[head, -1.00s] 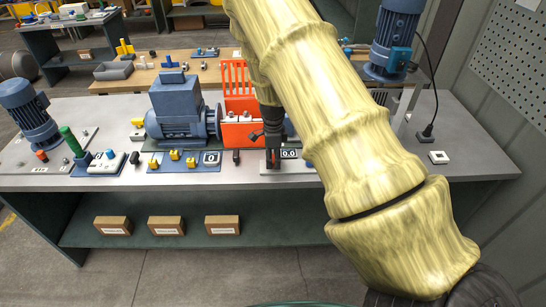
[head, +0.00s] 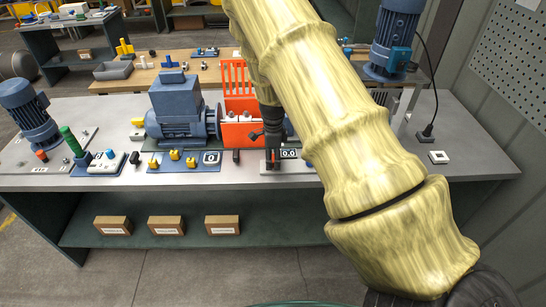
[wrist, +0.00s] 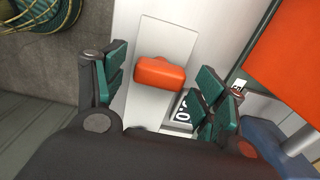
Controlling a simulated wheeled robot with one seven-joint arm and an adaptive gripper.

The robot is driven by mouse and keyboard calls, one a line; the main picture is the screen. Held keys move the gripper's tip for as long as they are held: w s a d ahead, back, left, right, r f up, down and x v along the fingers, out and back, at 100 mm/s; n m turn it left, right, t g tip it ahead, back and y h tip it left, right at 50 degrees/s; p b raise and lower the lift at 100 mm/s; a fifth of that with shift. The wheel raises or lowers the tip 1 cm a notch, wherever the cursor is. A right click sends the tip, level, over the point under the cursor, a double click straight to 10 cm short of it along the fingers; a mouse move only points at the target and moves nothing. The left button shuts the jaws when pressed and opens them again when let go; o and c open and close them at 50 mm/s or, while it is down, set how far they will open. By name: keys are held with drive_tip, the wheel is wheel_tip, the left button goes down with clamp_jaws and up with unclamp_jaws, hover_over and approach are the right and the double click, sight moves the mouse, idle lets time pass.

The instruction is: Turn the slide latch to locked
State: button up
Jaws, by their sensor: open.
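A rounded orange-red handle (wrist: 160,72), apparently the slide latch, stands on a light grey plate (wrist: 172,35) in the wrist view. My gripper (wrist: 158,86) is open, with one green-padded finger on each side of the handle and visible gaps to it. In the head view my gripper (head: 272,158) points down over the plate at the front of the bench and hides most of the handle. The latch's locked or unlocked marks cannot be made out.
A small 0.0 display (head: 289,153) sits right beside my gripper. An orange guard (head: 238,130) and a blue motor (head: 178,108) stand to the left. A blue plate with yellow knobs (head: 183,162) lies nearby. The bench top (head: 455,160) is mostly clear at right.

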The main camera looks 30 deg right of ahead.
sight(273, 158)
wheel_tip(273, 158, up, 12)
idle(0.6)
idle(0.4)
